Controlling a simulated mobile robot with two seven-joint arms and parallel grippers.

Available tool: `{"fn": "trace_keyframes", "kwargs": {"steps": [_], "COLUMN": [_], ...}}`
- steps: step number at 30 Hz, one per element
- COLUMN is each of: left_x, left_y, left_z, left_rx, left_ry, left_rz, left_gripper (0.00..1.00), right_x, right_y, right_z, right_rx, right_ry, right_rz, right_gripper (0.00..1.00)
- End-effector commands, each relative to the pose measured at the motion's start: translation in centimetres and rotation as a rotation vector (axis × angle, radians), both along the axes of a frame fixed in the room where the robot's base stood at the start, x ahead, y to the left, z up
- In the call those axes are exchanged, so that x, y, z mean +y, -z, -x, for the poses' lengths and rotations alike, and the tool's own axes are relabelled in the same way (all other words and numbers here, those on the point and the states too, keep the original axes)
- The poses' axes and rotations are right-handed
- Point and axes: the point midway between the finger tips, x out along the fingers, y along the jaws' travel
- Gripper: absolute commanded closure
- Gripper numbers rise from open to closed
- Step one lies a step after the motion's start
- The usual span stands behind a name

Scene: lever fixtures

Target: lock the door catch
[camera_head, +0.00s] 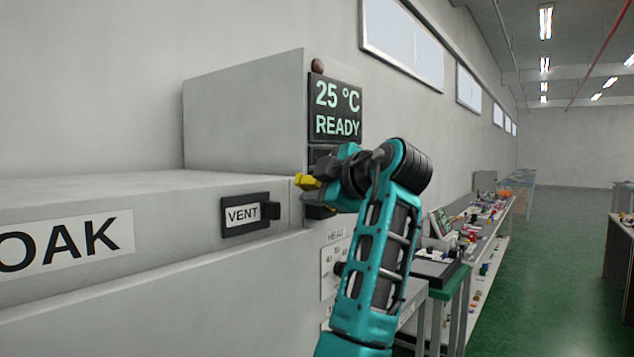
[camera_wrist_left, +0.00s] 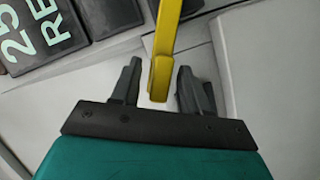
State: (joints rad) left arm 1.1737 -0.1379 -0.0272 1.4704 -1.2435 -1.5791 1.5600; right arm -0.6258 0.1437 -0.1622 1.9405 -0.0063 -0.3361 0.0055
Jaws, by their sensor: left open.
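The door catch shows as a yellow lever (camera_head: 306,182) at the front edge of the grey cabinet, just below the display. In the left wrist view the yellow lever (camera_wrist_left: 163,50) comes down from the top and its end lies between my two fingers. My left gripper (camera_head: 320,186) is at the lever; in the wrist view the left gripper (camera_wrist_left: 159,78) is open, with a finger on each side and visible gaps to both. The catch's mount is mostly hidden behind my gripper in the head view. My right gripper is in neither view.
The grey cabinet (camera_head: 245,115) carries a display (camera_head: 337,110) reading 25 °C READY. A black VENT fixture (camera_head: 248,213) sits left of the lever. A control panel (camera_head: 333,262) is partly behind my arm. A cluttered workbench (camera_head: 480,228) stands right; green floor beyond is clear.

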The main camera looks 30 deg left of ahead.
Motion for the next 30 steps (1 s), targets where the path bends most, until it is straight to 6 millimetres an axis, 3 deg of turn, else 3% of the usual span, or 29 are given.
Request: {"fn": "trace_keyframes", "kwargs": {"steps": [8,22,30], "left_x": [0.11,0.08,0.07], "left_y": [0.07,0.06,0.06], "left_z": [-0.06,-0.05,-0.05], "left_rx": [0.001,0.001,0.001], "left_ry": [0.000,0.000,0.000], "left_rz": [0.000,0.000,0.000], "left_gripper": [0.56,1.00,1.00], "right_x": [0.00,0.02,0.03], "right_y": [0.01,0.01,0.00], "right_z": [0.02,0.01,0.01], "right_rx": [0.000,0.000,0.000], "right_ry": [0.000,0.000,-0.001], "right_rz": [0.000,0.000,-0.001], "right_gripper": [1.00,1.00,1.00]}}
